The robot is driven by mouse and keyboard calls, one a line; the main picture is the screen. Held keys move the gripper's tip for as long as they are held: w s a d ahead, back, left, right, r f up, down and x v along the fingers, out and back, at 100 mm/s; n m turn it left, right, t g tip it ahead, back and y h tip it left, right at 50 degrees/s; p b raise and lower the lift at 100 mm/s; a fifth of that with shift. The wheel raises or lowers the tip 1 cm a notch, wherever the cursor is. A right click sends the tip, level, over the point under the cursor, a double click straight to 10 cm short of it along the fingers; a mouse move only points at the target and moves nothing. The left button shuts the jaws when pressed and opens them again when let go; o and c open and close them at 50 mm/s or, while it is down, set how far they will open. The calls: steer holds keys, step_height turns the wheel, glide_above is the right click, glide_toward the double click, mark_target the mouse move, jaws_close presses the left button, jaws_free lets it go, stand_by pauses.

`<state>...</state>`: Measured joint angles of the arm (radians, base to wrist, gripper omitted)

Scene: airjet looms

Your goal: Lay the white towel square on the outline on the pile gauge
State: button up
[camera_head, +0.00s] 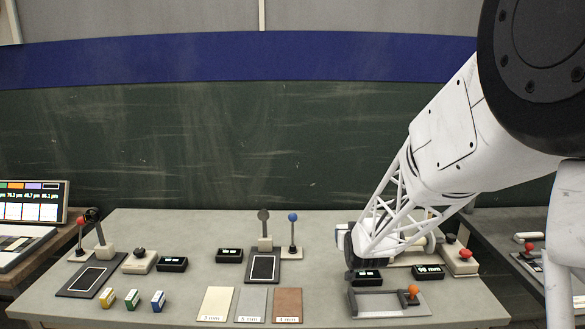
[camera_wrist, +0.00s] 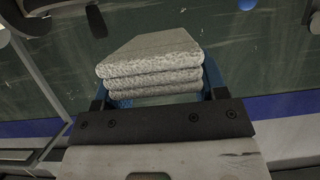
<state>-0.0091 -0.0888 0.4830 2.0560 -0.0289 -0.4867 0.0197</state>
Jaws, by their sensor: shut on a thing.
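My gripper (camera_wrist: 160,88) is shut on a folded white towel (camera_wrist: 150,66), seen in the wrist view as several thick fluffy layers between the blue fingers. In the head view my gripper's end is mostly hidden behind my arm at the right of the table, and the towel cannot be made out there. Two dark plates with a white rectangular outline lie on the table: one at the centre (camera_head: 263,267), by a grey lever and a blue-knobbed lever, and one tilted at the left (camera_head: 90,280), by a red-knobbed lever. I cannot tell which is the pile gauge.
Three swatches, cream (camera_head: 215,303), grey (camera_head: 250,304) and brown (camera_head: 288,305), lie at the front. Yellow, green and blue blocks (camera_head: 132,299) stand front left. A grey fixture with an orange knob (camera_head: 390,302) lies front right. Small black displays (camera_head: 229,256) stand behind.

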steer(key=w+d+r, duration=0.5)
steer(key=w+d, duration=0.3)
steer(key=w, duration=0.3)
steer(key=s+a+f, duration=0.4)
steer(key=s+a, duration=0.1)
steer(key=s, duration=0.3)
steer(key=s+a+f, duration=0.3)
steer(key=s+a, duration=0.3)
steer(key=s, duration=0.2)
steer(key=s+a+f, duration=0.1)
steer(key=s+f, duration=0.2)
steer(key=s, duration=0.7)
steer(key=s+a+f, duration=0.1)
steer(key=s+f, duration=0.3)
steer(key=s, duration=0.7)
steer(key=shift+a+h, duration=0.3)
steer(key=shift+w+m, duration=0.1)
steer(key=shift+m, duration=0.2)
steer(key=shift+w+a+f, duration=0.25)
steer(key=shift+w+a, duration=0.05)
steer(key=shift+w, duration=2.05)
steer(key=shift+w+a+f, duration=0.2)
steer(key=shift+w+a, duration=0.1)
steer(key=shift+w, duration=2)
steer(key=shift+w+a+f, duration=0.25)
steer(key=shift+w+a, duration=0.05)
steer(key=shift+w, duration=2.05)
